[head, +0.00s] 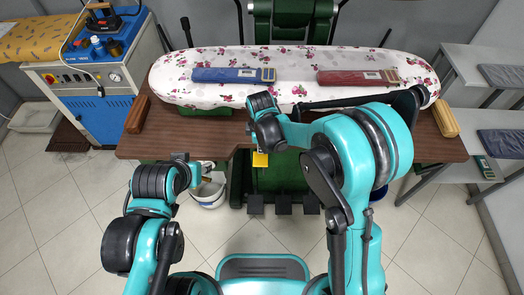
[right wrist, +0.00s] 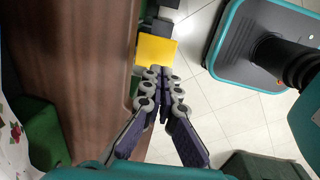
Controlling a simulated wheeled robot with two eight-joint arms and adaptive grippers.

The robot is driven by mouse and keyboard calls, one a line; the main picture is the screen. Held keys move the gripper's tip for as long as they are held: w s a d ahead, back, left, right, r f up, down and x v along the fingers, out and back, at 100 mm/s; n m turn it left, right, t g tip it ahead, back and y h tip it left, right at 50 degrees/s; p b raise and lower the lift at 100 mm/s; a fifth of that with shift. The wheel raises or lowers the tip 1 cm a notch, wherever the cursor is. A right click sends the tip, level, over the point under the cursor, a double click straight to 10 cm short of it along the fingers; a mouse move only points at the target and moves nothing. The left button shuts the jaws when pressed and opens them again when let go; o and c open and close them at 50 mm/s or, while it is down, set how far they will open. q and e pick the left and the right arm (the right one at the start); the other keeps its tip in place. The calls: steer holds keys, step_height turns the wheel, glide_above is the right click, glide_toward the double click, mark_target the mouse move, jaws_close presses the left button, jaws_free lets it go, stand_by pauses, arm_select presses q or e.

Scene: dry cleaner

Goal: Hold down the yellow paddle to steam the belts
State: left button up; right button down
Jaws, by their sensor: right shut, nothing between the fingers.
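The yellow paddle (head: 260,159) sticks out below the front edge of the brown table. It also shows in the right wrist view (right wrist: 156,50), just beyond my right fingertips. My right gripper (right wrist: 160,72) is shut and empty, its tips at the paddle's near edge; I cannot tell whether they touch. In the head view my right wrist hides its fingers.
The brown table edge (head: 135,148) runs along the front of the board. The white bucket (head: 208,194) and several dark pedals (head: 283,204) stand below it. A blue machine (head: 105,115) is at left, grey shelves (head: 490,60) at right.

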steer(key=r, duration=0.2)
steer(key=r+p, duration=0.1)
steer(key=r, duration=0.2)
steer(key=shift+s+a+r, duration=0.1)
steer(key=shift+s+r, duration=0.05)
steer(key=shift+s, duration=0.05)
steer(key=s+d+r+m+t, duration=0.3)
steer(key=s+d+r+m, duration=0.4)
steer(key=d+r+m, duration=0.3)
steer(key=s+d+r+m+t, duration=0.2)
steer(key=s+d+m+t, duration=0.1)
steer(key=s+d+m, duration=0.5)
steer(key=shift+s+d+r, duration=0.3)
steer(key=shift+s+d, duration=0.1)
steer(key=shift+s, duration=0.35)
